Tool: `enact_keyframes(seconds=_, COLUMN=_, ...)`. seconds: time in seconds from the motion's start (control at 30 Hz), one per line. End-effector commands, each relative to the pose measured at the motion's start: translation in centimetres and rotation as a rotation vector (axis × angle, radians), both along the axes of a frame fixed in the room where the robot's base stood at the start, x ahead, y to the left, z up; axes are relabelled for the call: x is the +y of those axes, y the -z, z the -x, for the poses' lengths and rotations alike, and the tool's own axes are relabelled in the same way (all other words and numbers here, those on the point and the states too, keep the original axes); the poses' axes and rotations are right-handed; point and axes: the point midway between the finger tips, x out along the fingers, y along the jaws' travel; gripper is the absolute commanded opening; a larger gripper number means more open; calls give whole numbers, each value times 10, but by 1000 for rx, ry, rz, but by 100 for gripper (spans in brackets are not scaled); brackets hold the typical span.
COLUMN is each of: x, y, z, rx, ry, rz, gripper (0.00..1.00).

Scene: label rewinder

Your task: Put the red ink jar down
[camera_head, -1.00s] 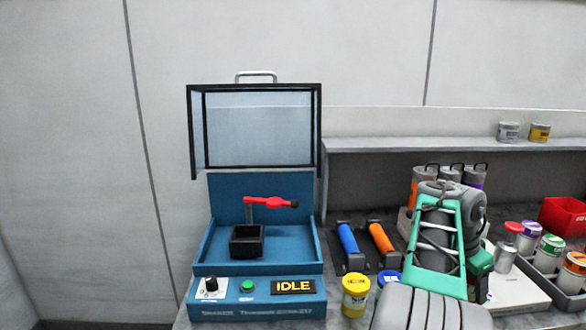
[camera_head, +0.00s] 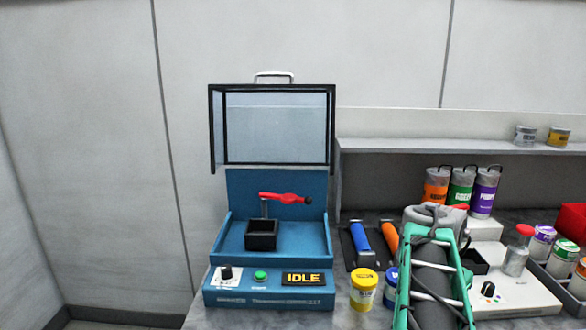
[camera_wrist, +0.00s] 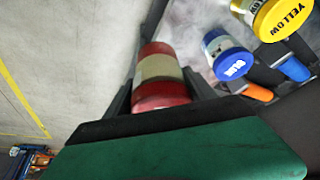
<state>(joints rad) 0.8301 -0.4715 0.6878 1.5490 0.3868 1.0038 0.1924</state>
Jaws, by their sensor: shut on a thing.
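The red ink jar (camera_wrist: 160,68), with red ends and a pale band, is between the fingers of my gripper (camera_wrist: 158,92) in the wrist view. My gripper is shut on it. In the head view my arm covers the gripper, and I cannot make out the held jar there. In the wrist view the jar appears near the counter's edge, with floor to its left; its height above the counter is unclear.
A yellow jar (camera_head: 363,288) and a partly hidden blue jar (camera_head: 391,287) stand at the counter's front; the blue one is close to my gripper in the wrist view (camera_wrist: 230,58). The blue rewinder (camera_head: 268,240) stands left, its cover raised. A jar tray (camera_head: 568,290) is at right.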

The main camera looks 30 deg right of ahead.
Motion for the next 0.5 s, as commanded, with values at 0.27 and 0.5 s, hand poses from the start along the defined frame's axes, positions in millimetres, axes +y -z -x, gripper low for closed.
enact_keyframes(seconds=0.27, x=148, y=8, z=-70, rx=-3, ry=-541, rz=3, gripper=2)
enact_keyframes(seconds=0.5, x=281, y=19, z=-132, rx=0, ry=-1027, rz=0, gripper=2)
